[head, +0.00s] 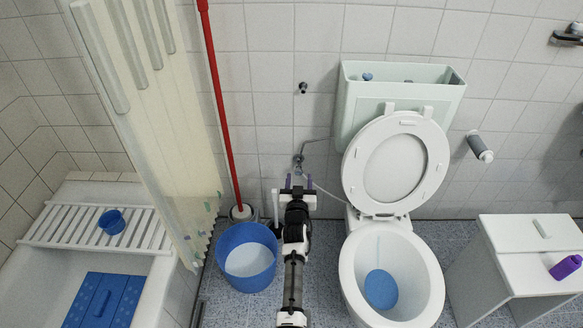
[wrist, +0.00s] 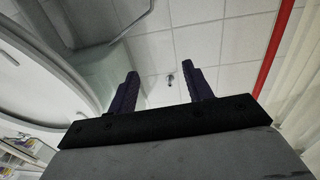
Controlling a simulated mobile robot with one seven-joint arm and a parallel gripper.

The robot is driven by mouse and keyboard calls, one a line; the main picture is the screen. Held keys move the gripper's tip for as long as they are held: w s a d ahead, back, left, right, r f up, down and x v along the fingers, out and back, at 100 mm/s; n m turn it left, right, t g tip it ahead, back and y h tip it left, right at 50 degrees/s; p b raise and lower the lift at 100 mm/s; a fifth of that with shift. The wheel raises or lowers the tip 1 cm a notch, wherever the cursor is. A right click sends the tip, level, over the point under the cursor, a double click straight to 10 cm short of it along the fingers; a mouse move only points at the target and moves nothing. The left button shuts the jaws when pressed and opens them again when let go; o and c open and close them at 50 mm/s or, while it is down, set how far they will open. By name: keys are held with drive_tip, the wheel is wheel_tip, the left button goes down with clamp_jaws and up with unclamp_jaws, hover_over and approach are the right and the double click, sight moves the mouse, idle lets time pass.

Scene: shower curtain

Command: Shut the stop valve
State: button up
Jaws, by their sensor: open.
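The stop valve (head: 299,161) is a small metal fitting low on the tiled wall, left of the toilet in the head view. A thin pipe runs from it up towards the cistern, and a hose runs down towards the toilet. My gripper (head: 299,182) is just below the valve in the head view, with its two purple fingers apart and nothing between them. The fingers also show open in the wrist view (wrist: 160,68). A small dark fitting (wrist: 170,79) appears between them against the tiles; I cannot tell whether it is the valve.
The toilet (head: 392,270) with its lid up and the cistern (head: 350,105) are to the right. A blue bucket (head: 246,257), a red pole (head: 219,100) and the shower curtain (head: 165,130) are to the left. Another wall fitting (head: 303,87) is above the valve. A white stool (head: 500,262) stands far right.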

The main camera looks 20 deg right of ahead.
wheel_tip(320, 180, up, 7)
drive_tip(key=w+a, duration=0.1)
drive_tip(key=a, duration=0.1)
drive_tip(key=shift+a, duration=0.25)
